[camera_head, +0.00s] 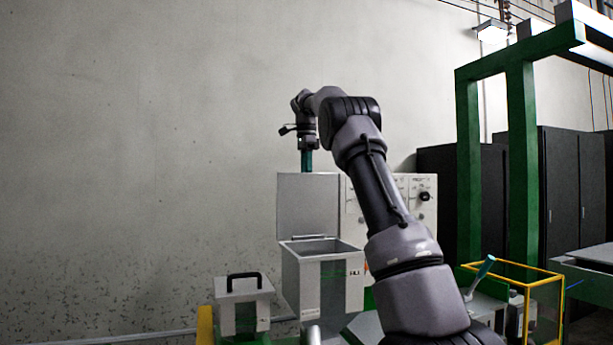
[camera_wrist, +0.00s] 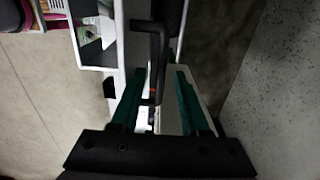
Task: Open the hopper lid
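The hopper (camera_head: 303,270) is a grey open-topped box in the middle of the head view. Its lid (camera_head: 308,205) stands upright behind the opening as a flat grey panel. My gripper (camera_head: 306,166) points down at the lid's top edge. In the wrist view my gripper's two teal fingers (camera_wrist: 159,72) are spread apart. A bent black handle (camera_wrist: 153,28) and the pale edge of a panel (camera_wrist: 172,115) show between them. I see no finger clamped on either, and any light contact is hidden.
A second grey box (camera_head: 243,298) with a black handle on its closed top stands at the left. A white control panel (camera_head: 417,190) is behind the hopper. A green frame (camera_head: 522,160) and yellow guard rail (camera_head: 520,272) stand at the right. The wall side at left is clear.

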